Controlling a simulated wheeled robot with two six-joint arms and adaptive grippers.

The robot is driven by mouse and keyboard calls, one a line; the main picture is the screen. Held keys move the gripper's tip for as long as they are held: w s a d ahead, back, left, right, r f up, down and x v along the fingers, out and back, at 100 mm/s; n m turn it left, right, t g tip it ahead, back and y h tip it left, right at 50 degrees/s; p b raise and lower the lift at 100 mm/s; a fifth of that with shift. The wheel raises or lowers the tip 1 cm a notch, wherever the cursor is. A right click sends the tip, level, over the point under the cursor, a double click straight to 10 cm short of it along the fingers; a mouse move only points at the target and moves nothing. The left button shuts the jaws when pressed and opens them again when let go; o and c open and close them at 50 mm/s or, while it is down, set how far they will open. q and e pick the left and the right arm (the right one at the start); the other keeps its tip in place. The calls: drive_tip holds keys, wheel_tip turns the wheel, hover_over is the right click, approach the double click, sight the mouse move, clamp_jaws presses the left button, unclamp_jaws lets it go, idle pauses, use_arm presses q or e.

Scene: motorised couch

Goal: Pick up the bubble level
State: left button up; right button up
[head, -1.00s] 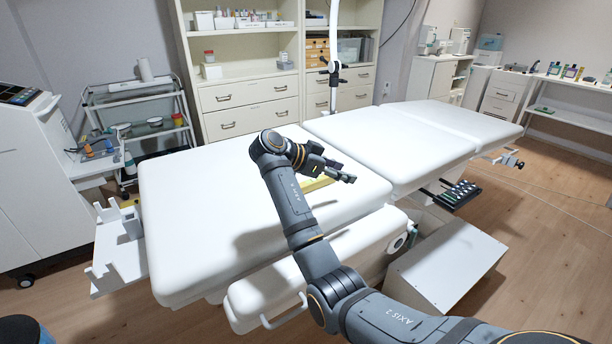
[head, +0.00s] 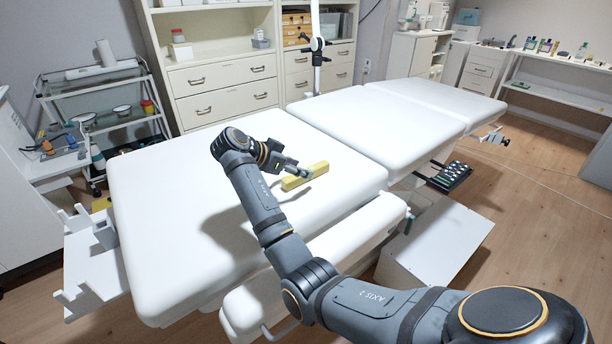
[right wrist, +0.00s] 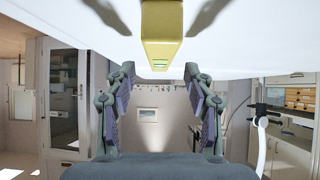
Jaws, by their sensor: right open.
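The bubble level is a yellow bar (head: 306,176) lying on the white couch top in the head view. In the right wrist view the bubble level (right wrist: 161,35) enters from the top centre, with a small green vial at its near end. My right gripper (head: 301,172) is at the bar in the head view, its fingers overlapping it. In the right wrist view my right gripper (right wrist: 161,95) is open, with a finger on each side and clear space between them. The bar's end lies roughly in line with the gap. My left gripper is not in view.
The white padded couch (head: 170,220) has much free surface around the bar. A trolley with bowls (head: 105,110) stands behind left, and a drawer cabinet (head: 220,90) stands behind. A black control pad (head: 450,176) is beside the couch at right.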

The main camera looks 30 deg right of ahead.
drive_tip(key=x, duration=0.4)
drive_tip(key=shift+f, duration=0.15)
clamp_jaws()
